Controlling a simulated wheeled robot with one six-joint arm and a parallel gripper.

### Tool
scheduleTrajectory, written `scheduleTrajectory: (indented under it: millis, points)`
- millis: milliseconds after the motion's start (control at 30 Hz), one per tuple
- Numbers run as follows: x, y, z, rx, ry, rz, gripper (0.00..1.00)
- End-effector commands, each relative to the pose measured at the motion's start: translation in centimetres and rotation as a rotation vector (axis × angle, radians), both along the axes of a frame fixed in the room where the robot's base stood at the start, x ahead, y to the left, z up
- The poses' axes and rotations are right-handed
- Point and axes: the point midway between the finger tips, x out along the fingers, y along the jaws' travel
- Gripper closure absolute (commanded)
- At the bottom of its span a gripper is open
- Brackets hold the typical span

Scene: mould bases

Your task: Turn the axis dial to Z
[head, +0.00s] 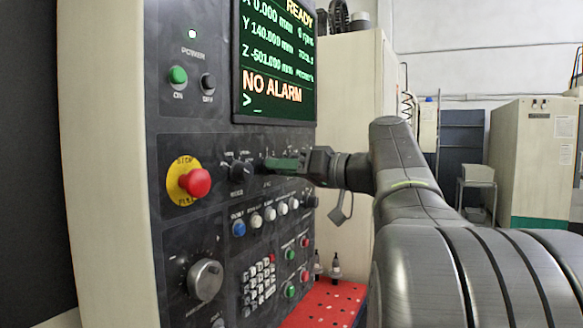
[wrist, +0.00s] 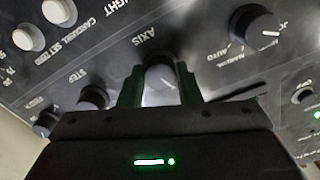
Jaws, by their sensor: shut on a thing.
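The axis dial (wrist: 160,76) is a round dark knob on the control panel, with the word AXIS printed beside it, upside down in the wrist view. My gripper (wrist: 159,88) has its two green fingers on either side of the knob and is shut on it. A pale mark shows on the knob face, but I cannot read which letter it points to. In the head view my gripper (head: 272,165) reaches the panel from the right, below the screen, and mostly hides the dial.
The mode dial (wrist: 254,27) and the step dial (wrist: 92,98) flank the axis dial closely. The screen (head: 277,60) reads NO ALARM. A red perforated tray (head: 325,305) stands beneath.

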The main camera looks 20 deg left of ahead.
Motion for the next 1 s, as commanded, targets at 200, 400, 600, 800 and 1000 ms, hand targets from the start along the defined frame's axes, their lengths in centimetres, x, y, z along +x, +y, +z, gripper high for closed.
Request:
scheduleTrajectory:
  millis: [200, 400, 600, 800, 1000]
  points:
    - [-0.02, -0.01, 0.22, 0.016, 0.204, -0.001, 0.92]
    - [-0.04, -0.02, 0.3, 0.031, 0.395, -0.001, 0.92]
    - [-0.05, -0.02, 0.38, 0.047, 0.585, -0.001, 0.92]
    - [-0.06, -0.02, 0.45, 0.061, 0.772, -0.002, 0.92]
    - [-0.06, -0.02, 0.43, 0.074, 0.935, -0.002, 0.92]
